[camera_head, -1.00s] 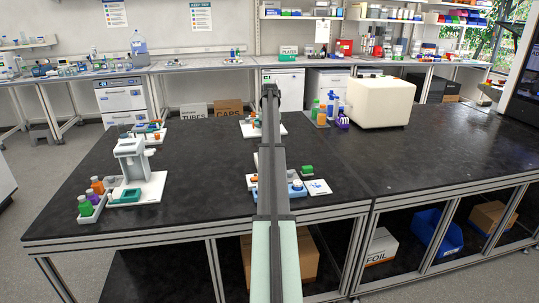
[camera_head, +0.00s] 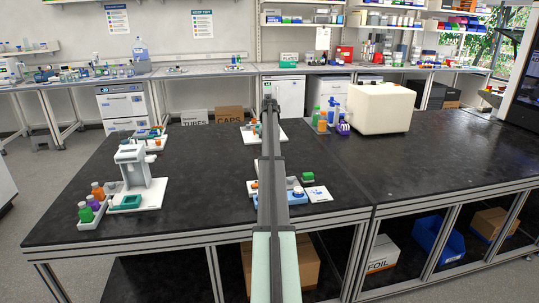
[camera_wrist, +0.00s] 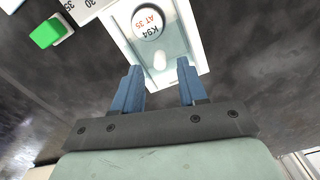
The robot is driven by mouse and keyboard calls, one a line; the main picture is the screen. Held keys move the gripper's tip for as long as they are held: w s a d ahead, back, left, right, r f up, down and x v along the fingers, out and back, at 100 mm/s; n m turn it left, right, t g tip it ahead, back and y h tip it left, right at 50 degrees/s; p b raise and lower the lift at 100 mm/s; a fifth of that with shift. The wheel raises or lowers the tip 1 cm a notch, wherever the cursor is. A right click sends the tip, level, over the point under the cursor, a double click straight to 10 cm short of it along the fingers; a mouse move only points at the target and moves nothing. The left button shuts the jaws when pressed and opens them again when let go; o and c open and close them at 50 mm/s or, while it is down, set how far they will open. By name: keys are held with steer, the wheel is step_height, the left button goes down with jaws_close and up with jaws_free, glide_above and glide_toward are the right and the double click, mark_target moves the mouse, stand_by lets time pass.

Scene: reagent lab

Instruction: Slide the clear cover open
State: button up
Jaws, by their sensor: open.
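In the wrist view, a white tray-like unit (camera_wrist: 117,38) holds a round white disc marked "K94 AT 35" (camera_wrist: 148,24). A pale, greenish see-through-looking area (camera_wrist: 181,57) surrounds it, with a small whitish oval (camera_wrist: 160,62) below the disc. This may be the clear cover; its edges are hard to make out. In the head view, my arm hides part of the blue-based unit (camera_head: 294,201).
A green block (camera_wrist: 47,33) and a card with a number scale (camera_wrist: 86,8) lie left of the unit in the wrist view. In the head view, a white stand (camera_head: 134,166) is at left and a cream box (camera_head: 378,107) at back right.

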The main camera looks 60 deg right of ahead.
steer(key=shift+f, duration=1.45)
jaws_close()
